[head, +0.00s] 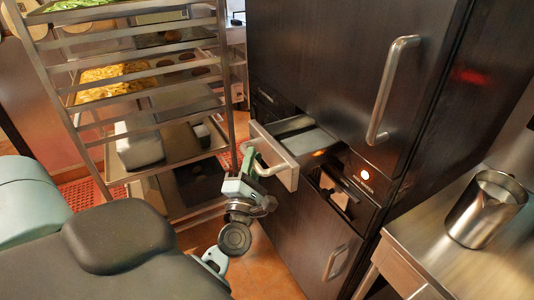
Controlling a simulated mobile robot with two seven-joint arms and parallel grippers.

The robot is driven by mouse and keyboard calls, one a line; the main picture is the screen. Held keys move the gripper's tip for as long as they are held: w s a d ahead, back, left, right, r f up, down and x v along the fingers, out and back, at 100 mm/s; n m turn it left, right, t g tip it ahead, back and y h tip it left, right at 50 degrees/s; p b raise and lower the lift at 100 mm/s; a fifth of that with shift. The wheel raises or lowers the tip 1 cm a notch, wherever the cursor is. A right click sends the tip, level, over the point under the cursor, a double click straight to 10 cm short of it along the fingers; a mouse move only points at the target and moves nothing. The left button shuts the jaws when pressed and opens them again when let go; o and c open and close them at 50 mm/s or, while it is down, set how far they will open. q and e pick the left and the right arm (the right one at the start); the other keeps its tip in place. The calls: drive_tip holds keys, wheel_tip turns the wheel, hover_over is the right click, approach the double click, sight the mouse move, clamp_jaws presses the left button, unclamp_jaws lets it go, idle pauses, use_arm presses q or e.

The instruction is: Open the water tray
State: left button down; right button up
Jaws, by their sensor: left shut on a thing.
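The water tray (290,178) is a shallow metal drawer in the dark char grill cabinet (323,43), in the middle of the head view. It stands partly out of its slot, and its inside shows from above. A bar handle (268,150) is on its front. My left gripper (251,161) is at the handle and shut on it; the exact contact of the fingers is small in the picture. My right gripper is not in view.
A metal rack (70,90) with food trays stands close on the left. A lit round knob (365,175) is right of the drawer. A steel counter (440,255) with a metal pitcher (486,208) is at the right. Tiled floor shows below.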

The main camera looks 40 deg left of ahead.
use_arm(q)
drive_tip(key=shift+s+a, duration=0.25)
drive_tip(key=shift+s, duration=0.35)
drive_tip(key=shift+s+a, duration=0.2)
drive_tip(key=shift+s, duration=0.35)
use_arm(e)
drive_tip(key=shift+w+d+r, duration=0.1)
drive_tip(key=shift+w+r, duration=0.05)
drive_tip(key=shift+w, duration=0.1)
use_arm(q)
drive_tip(key=c, duration=1.4)
unclamp_jaws()
drive_tip(key=shift+o, duration=0.2)
